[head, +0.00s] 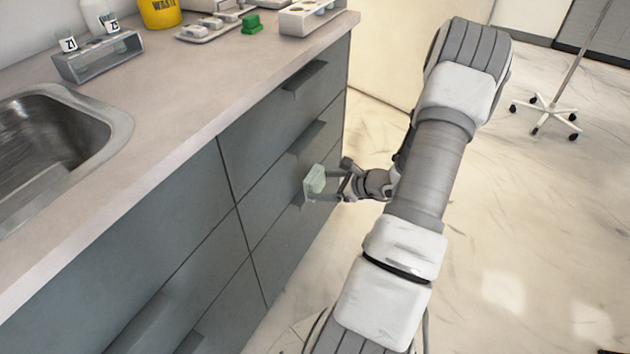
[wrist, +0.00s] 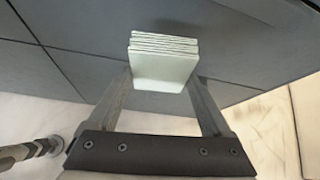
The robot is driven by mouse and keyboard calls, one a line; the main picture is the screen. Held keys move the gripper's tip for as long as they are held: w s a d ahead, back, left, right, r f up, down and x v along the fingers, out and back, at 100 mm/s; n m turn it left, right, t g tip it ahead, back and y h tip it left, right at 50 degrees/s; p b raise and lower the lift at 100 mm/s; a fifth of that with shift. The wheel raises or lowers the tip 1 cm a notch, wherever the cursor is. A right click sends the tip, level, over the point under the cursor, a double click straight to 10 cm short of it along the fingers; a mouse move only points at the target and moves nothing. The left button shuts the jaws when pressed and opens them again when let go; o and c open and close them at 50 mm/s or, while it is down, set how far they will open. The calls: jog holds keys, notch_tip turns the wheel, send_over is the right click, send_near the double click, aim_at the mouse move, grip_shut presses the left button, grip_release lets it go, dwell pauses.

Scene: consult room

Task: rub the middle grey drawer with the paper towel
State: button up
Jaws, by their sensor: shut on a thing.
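The paper towel (head: 315,179) is a pale green, folded stack held in front of the grey drawer fronts. It also shows in the wrist view (wrist: 164,70), between the two fingers, with its layered edge toward the grey fronts. My gripper (head: 325,190) is shut on it, low beside the cabinet; its fingers also show in the wrist view (wrist: 164,85). The middle grey drawer (head: 262,207) is closed, in the right-hand column below the top drawer. The towel overlaps the lower drawer area in the head view. I cannot tell whether it touches a front.
The countertop (head: 190,95) above holds a sink (head: 120,120), a vial rack (head: 98,60), a yellow waste bin (head: 160,12) and trays. Drawer handles (head: 305,76) stick out from the fronts. A wheeled stand (head: 545,108) is at the far right. The floor between is clear.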

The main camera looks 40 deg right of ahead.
jog(key=shift+s+d, duration=0.1)
jog(key=shift+s, duration=0.1)
jog(key=shift+s+d, duration=0.3)
jog(key=shift+s, duration=0.35)
jog(key=shift+s+d, duration=0.25)
jog(key=shift+s, duration=0.4)
jog(key=shift+a, duration=0.15)
